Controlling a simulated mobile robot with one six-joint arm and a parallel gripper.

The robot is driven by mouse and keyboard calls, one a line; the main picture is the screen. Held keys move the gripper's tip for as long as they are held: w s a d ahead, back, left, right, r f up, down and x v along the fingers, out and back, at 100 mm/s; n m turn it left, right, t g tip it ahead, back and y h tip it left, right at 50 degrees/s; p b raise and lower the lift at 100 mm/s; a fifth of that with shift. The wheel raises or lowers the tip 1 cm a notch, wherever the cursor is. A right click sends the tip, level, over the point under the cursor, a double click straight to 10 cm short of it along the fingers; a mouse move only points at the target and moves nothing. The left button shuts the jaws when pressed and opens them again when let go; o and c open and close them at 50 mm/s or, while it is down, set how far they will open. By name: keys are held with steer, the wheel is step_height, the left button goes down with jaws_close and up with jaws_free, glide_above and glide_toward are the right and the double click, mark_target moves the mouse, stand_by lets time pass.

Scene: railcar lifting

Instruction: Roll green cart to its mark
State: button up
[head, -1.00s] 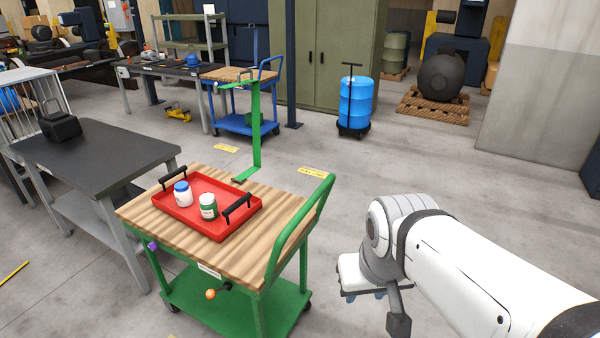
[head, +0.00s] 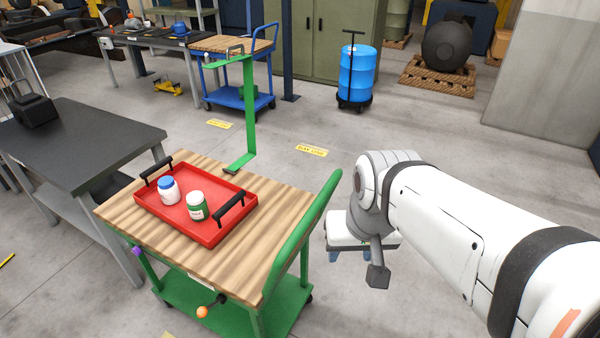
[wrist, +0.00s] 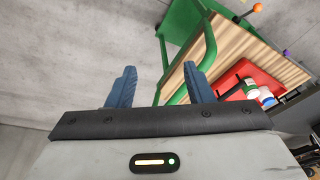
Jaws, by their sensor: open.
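The green cart (head: 232,308) stands in front of me with a striped wooden top and a green push handle (head: 304,232) along its right side. A red tray (head: 212,228) with two black handles sits on top. It holds a white jar with a blue lid (head: 169,191) and a green and white jar (head: 196,206). Yellow floor labels (head: 312,150) and (head: 219,124) lie beyond the cart; their text is too small to read surely. My gripper (wrist: 160,85) is open and empty, right of the cart, with the cart's green handle (wrist: 201,60) beyond its fingers in the wrist view.
A dark-topped table (head: 75,140) stands close on the cart's left. A blue cart (head: 238,95), a blue barrel on a dolly (head: 356,75) and a pallet (head: 436,80) stand farther back. Floor between is clear.

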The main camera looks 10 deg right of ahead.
mark_target(320, 207)
steer(key=w+a+f+m+g+y+b, duration=0.1)
steer(key=w+a+f+m+y, duration=0.3)
steer(key=m, duration=0.6)
steer(key=w+a+f+m+g+y+b, duration=0.15)
steer(key=w+f+m+y, duration=0.35)
steer(key=m, duration=0.5)
steer(key=w+d+f+m+t+y, duration=0.1)
steer(key=w+d+f+m+t, duration=0.1)
steer(key=w+m, duration=0.3)
steer(key=w+d+f+m+t+y+b, duration=0.1)
steer(key=w+d+m+t, duration=0.3)
steer(key=m, duration=0.5)
steer(key=w+d+f+m+t+y, duration=0.1)
steer(key=w+d+f+m+t, duration=0.2)
steer(key=w+m, duration=0.4)
steer(key=shift+w+d+f+m+b, duration=0.15)
steer(key=shift+f+m+b, duration=0.2)
steer(key=shift+f+m, duration=0.25)
steer(key=x, duration=0.7)
steer(key=shift+r+p, duration=0.15)
steer(key=shift+p, duration=0.15)
steer(key=shift+c, duration=0.2)
